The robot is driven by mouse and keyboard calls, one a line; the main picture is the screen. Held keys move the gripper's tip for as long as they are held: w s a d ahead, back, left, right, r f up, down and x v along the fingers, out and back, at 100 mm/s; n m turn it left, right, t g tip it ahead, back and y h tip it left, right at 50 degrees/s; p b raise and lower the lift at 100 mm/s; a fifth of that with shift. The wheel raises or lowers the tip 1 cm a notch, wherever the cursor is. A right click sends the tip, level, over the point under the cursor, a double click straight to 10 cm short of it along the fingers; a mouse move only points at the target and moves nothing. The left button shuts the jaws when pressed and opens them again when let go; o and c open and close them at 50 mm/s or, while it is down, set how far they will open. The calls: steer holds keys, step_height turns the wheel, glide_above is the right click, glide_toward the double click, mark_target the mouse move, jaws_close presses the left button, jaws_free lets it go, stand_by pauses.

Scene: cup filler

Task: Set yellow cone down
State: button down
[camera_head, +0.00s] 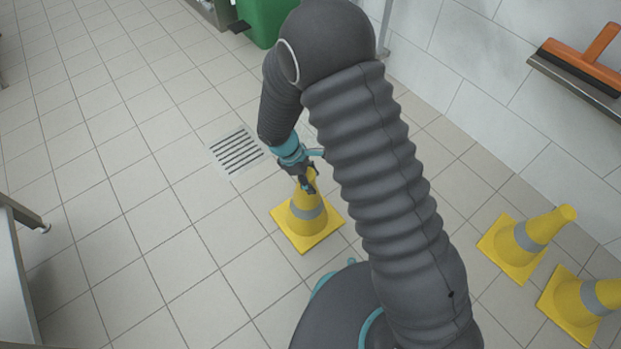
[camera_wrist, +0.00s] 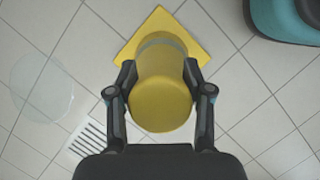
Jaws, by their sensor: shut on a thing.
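A yellow cone (camera_head: 306,215) with a grey band and a square yellow base is upright below my gripper (camera_head: 307,184). In the head view its base appears at or close to the tiled floor; I cannot tell whether it touches. In the wrist view my gripper (camera_wrist: 161,98) is shut on the yellow cone (camera_wrist: 160,102) near its top, with one finger on each side. The cone's top faces the wrist camera, and part of its base shows behind it.
Two more yellow cones, one nearer the wall (camera_head: 535,240) and one at the lower right (camera_head: 585,300), stand on the right. A floor drain (camera_head: 237,151) lies left of the held cone. A green bin (camera_head: 262,20) is at the back. Open tiles lie to the left.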

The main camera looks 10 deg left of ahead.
steer(key=shift+c, duration=2)
jaws_free()
steer(key=shift+r, duration=0.1)
steer(key=p+v, duration=0.1)
steer(key=v, duration=1.1)
steer(key=shift+d, duration=0.1)
